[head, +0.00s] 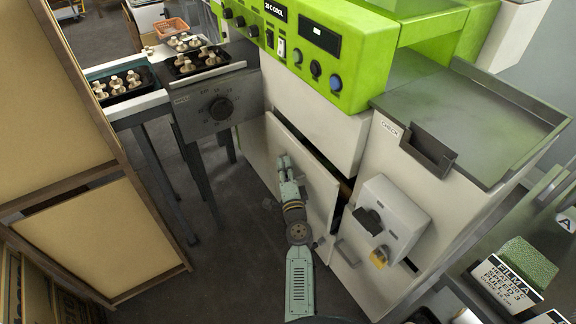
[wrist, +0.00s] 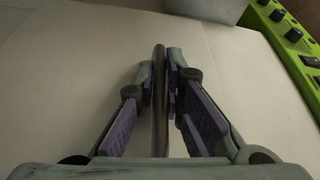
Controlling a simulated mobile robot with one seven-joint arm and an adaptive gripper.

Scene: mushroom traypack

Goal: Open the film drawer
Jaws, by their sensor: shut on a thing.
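The film drawer's white front (head: 315,192) is low on the machine in the head view, below the green panel. A dark gap shows between this front and the machine body, so it stands out a little. My gripper (head: 284,165) is at this front. In the wrist view my gripper (wrist: 161,85) is shut on a thin metal handle bar (wrist: 160,125), with a purple-padded finger on each side. The white front (wrist: 80,80) fills much of that view behind the fingers. The handle is hidden by my arm in the head view.
A grey table (head: 210,112) and a tall tan board (head: 100,235) stand left. Dark floor (head: 235,230) lies clear between board and drawer.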

